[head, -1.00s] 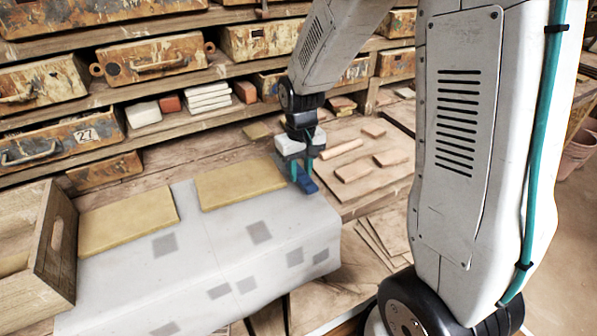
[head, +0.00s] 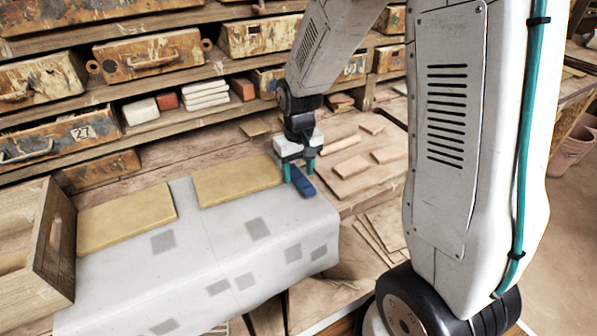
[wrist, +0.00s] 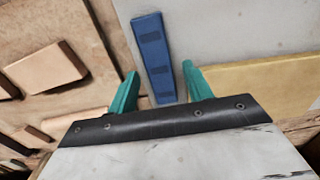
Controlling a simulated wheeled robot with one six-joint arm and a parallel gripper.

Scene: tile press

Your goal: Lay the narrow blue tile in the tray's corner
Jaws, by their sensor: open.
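The narrow blue tile (head: 304,188) lies on the pale cloth near its right end. In the wrist view the blue tile (wrist: 152,55) shows darker patches on its face, and its near end lies between the fingers. My gripper (head: 298,176) points down over the tile with teal fingers apart. In the wrist view my gripper (wrist: 160,88) has one finger on each side of the tile, with gaps. A wooden box (head: 52,235) with a hand hole stands at the left; I cannot tell whether it is the tray.
The cloth (head: 200,265) has grey squares and drapes over the front edge. Two yellow slabs (head: 125,218) (head: 237,180) lie on it. Brown tiles (head: 351,166) lie on a board to the right. Shelves with worn drawers (head: 150,55) line the back.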

